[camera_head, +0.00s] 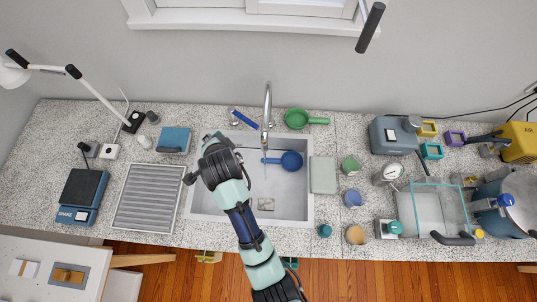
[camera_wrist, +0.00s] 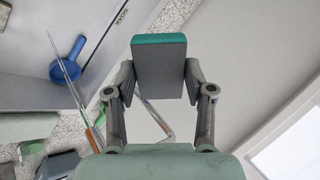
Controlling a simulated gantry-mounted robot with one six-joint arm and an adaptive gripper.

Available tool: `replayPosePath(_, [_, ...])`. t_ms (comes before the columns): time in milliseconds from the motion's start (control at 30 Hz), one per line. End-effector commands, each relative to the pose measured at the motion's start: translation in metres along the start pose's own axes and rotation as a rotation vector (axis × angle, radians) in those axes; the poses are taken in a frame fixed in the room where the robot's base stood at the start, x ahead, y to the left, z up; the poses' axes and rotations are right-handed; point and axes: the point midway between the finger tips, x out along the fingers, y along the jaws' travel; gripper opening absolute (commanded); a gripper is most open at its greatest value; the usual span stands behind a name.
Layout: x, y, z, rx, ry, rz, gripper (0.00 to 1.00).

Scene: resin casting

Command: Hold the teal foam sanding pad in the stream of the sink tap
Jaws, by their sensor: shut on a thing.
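The teal foam sanding pad (camera_wrist: 158,62), a block with a teal edge and a grey face, is clamped between the two fingers of my gripper (camera_wrist: 159,80) in the wrist view. In the head view my gripper (camera_head: 207,152) is over the left part of the sink (camera_head: 290,210), left of the tap (camera_head: 268,100); the pad is not clearly visible there. The tap stands at the sink's back edge, its spout over the basin. A thin pale line beneath the spout looks like a stream. My gripper and pad are apart from it.
A blue pan (camera_head: 290,161) is in the sink, right of the spout. A green pan (camera_head: 297,118) and a blue item (camera_head: 243,118) lie behind the sink. A ribbed drainer (camera_head: 147,198) is left of the sink, a pale green board (camera_head: 323,175) right of it.

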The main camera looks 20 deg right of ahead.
Motion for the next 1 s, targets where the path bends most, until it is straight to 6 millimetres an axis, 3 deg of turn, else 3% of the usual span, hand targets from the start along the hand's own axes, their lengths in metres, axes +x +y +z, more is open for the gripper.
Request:
replayPosePath(267, [-0.001, -0.002, 0.004, -0.002, -0.002, 0.000, 0.29])
replayPosePath(800, [-0.008, -0.020, 0.076, -0.003, -0.002, 0.000, 0.29])
replayPosePath(1000, [-0.008, -0.021, 0.083, 0.000, -0.001, 0.000, 0.29])
